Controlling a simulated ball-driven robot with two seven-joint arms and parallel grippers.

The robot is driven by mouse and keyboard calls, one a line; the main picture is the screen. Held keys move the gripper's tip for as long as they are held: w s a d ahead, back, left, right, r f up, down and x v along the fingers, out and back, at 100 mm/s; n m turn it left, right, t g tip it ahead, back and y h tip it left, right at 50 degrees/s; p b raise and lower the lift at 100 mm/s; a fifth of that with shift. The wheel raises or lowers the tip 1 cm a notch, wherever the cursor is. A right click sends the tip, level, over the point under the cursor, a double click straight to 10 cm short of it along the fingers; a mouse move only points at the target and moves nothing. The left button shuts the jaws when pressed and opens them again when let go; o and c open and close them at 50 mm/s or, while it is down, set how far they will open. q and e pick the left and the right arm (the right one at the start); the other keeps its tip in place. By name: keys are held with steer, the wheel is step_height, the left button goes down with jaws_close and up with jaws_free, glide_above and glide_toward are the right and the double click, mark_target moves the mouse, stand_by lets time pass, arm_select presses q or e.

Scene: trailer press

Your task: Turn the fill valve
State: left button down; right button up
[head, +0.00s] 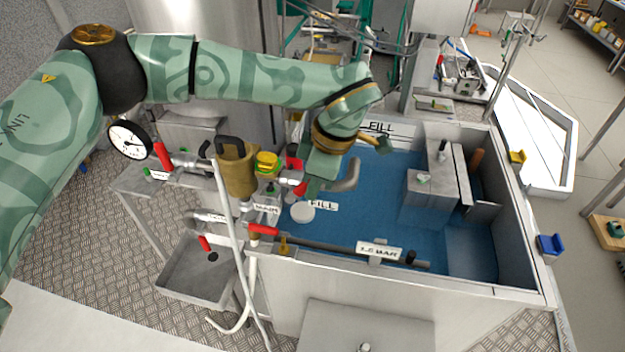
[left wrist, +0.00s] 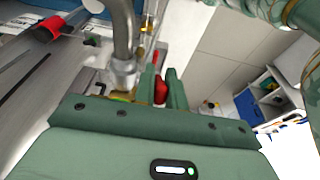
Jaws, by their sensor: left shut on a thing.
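The fill valve's red handle (head: 300,188) is on the pipework at the tank's near left edge, beside a curved grey spout (head: 347,176) and a FILL label (head: 323,205). My left gripper (head: 307,186) reaches down over it from the upper right and partly hides the valve. In the left wrist view, the red handle (left wrist: 161,90) sits between the two green fingers of my left gripper (left wrist: 161,84), which is shut on it. A grey metal pipe (left wrist: 123,45) stands just beside the fingers. My right gripper is not in view.
The tank (head: 520,290) holds blue water. Other red-handled valves (head: 162,156) (head: 263,230), a brass cylinder (head: 237,170), a yellow-topped part (head: 267,162) and a gauge (head: 130,139) crowd the pipework. A LEBAR-like label (head: 379,251) marks a long bar.

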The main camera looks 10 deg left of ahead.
arm_select(q)
steer(key=c, duration=1.4)
jaws_free()
steer(key=shift+c, duration=0.2)
steer(key=shift+d, duration=0.1)
steer(key=b+v, duration=0.2)
steer(key=v, duration=1.4)
steer(key=shift+r, duration=0.2)
